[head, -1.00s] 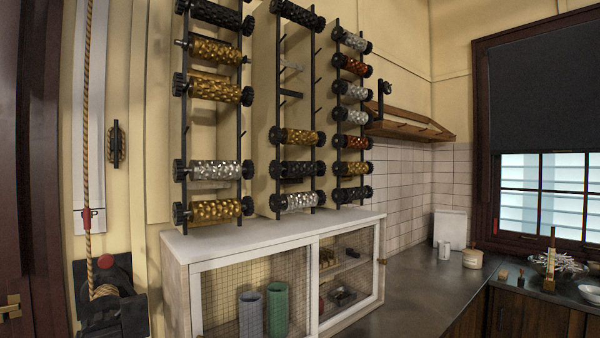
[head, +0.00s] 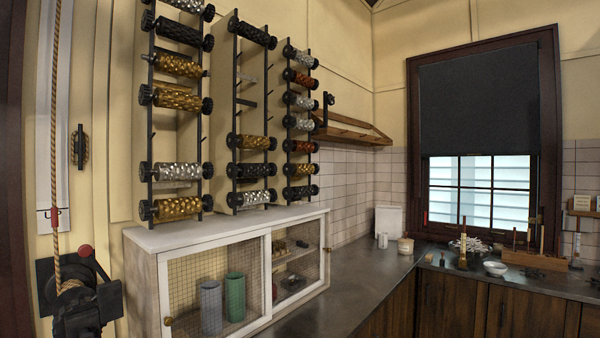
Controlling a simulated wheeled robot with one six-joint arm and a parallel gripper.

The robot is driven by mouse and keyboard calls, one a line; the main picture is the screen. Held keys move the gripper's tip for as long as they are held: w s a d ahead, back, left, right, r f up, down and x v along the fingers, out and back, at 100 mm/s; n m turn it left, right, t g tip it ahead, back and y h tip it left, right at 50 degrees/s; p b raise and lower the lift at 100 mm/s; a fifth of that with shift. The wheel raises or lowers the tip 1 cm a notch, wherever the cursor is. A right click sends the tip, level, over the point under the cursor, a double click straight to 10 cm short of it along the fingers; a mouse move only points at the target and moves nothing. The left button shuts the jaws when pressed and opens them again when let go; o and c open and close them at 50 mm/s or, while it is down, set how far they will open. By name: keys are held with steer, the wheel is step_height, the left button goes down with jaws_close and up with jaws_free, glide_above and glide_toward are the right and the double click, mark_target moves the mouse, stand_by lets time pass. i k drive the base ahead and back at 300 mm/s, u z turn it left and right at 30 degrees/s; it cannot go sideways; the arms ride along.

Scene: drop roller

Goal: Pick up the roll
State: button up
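Several patterned rolls with black end knobs rest on three black wall racks, and I cannot tell which one the task means. The left rack holds gold rolls, such as the lowest one (head: 178,208), and a silver roll (head: 177,171) above it. The middle rack holds a gold roll (head: 252,142), a black roll (head: 248,170) and a silver roll (head: 252,198) low down, with empty pegs above. The right rack holds silver, copper, gold and black rolls, with a copper roll (head: 300,77) near the top. My gripper is not in view.
A white-topped cabinet (head: 220,228) with mesh doors stands below the racks, holding a grey and a green cylinder (head: 234,297). A dark counter (head: 345,290) runs right towards the window. A rope and winch (head: 75,295) are at the left. A wooden wall shelf (head: 350,133) juts out.

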mark_target(249, 170)
steer(key=u, duration=1.3)
steer(key=k, duration=0.2)
steer(key=z, duration=2.2)
steer(key=i, duration=1.45)
steer(key=u, duration=0.95)
steer(key=i, duration=0.9)
steer(key=u, duration=0.95)
